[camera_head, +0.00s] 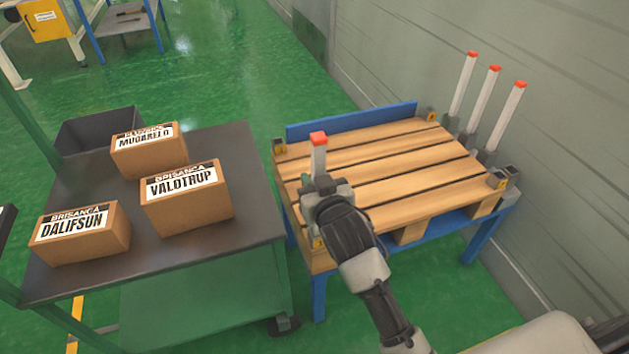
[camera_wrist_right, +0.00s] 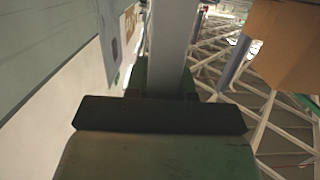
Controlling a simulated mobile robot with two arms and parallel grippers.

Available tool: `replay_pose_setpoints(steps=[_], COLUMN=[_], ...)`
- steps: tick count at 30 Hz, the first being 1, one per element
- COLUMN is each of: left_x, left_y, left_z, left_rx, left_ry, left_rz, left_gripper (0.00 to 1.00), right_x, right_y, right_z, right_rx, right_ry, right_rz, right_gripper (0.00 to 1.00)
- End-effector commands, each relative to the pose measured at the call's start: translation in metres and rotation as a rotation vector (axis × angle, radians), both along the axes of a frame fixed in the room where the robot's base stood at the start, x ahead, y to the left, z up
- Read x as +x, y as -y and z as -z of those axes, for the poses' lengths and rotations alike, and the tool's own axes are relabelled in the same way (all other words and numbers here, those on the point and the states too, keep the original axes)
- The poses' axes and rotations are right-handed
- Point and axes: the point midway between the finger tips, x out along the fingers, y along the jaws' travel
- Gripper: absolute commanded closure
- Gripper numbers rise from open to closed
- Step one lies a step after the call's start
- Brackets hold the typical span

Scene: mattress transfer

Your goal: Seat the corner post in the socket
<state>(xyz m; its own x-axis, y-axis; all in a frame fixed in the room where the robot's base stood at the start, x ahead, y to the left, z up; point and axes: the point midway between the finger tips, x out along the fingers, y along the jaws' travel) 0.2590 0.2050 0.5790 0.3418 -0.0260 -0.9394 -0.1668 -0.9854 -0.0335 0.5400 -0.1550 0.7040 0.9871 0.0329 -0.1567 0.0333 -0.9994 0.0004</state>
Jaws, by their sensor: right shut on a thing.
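A pale corner post (camera_head: 319,158) with a red cap stands roughly upright in my right gripper (camera_head: 322,188), which is shut on it. The gripper is over the near left corner of the wooden pallet (camera_head: 400,178). The post's lower end is hidden behind the gripper and wrist, so I cannot tell whether it is in a socket. A small yellow-marked fitting (camera_head: 318,243) shows just below at that corner, partly covered. In the right wrist view the grey post (camera_wrist_right: 172,45) rises behind the dark gripper edge (camera_wrist_right: 160,114). My left gripper is not in view.
Three red-capped posts (camera_head: 487,98) stand beside the wall. A dark-topped cart (camera_head: 110,275) with three cartons (camera_head: 187,200) is on the left.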

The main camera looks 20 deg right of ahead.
Motion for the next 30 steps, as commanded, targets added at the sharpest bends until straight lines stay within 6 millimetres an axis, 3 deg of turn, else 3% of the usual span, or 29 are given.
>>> replay_pose_setpoints(steps=[2, 3, 7, 17, 23, 30], left_x=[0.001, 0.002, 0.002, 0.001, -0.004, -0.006], left_y=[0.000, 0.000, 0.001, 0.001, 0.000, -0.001], left_z=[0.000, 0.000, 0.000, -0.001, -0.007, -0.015], left_rx=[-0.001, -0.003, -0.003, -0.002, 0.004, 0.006], left_ry=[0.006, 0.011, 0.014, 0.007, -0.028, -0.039], left_rz=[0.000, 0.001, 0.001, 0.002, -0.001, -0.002], left_gripper=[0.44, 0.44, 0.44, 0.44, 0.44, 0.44], right_x=[0.000, 0.000, 0.000, 0.000, -0.031, -0.083], right_y=[0.000, 0.000, 0.000, 0.000, 0.001, 0.003], right_z=[0.003, 0.003, 0.003, -0.002, -0.006, -0.014], right_rx=[0.000, 0.000, 0.000, 0.000, 0.002, 0.001], right_ry=[-0.001, -0.002, -0.002, 0.001, -0.005, -0.005], right_rz=[0.000, 0.000, 0.000, 0.000, 0.000, 0.000], right_gripper=[1.00, 0.71, 0.51, 0.51, 0.51, 0.51])
